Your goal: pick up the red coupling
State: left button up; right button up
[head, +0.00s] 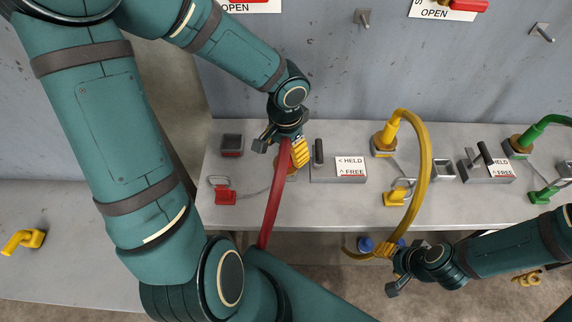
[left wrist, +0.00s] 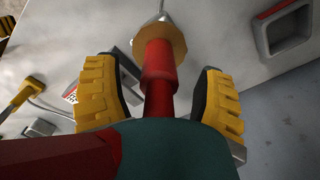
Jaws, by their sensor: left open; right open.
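The red coupling (left wrist: 158,62) shows in the left wrist view, with a tan flange (left wrist: 177,42) at its far end. My left gripper (left wrist: 160,95) is open, with one yellow-padded finger on each side of the coupling and visible gaps between. In the head view my left gripper (head: 282,150) is over the bench and hides most of the coupling. A red hose (head: 272,205) hangs from there over the bench's front edge. My right gripper (head: 390,268) is open, in front of the bench and close to the hanging yellow hose (head: 424,165).
The grey bench (head: 330,215) carries a lever block (head: 338,168), a square socket (head: 232,145), a red clip (head: 225,197) and a yellow coupling (head: 384,142). A green hose (head: 545,122) is at far right. A grey wall (head: 330,70) stands behind.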

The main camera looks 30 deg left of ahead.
pick_arm(q)
jog(key=shift+f, duration=0.85)
jog(key=shift+r, duration=0.1)
grip_shut()
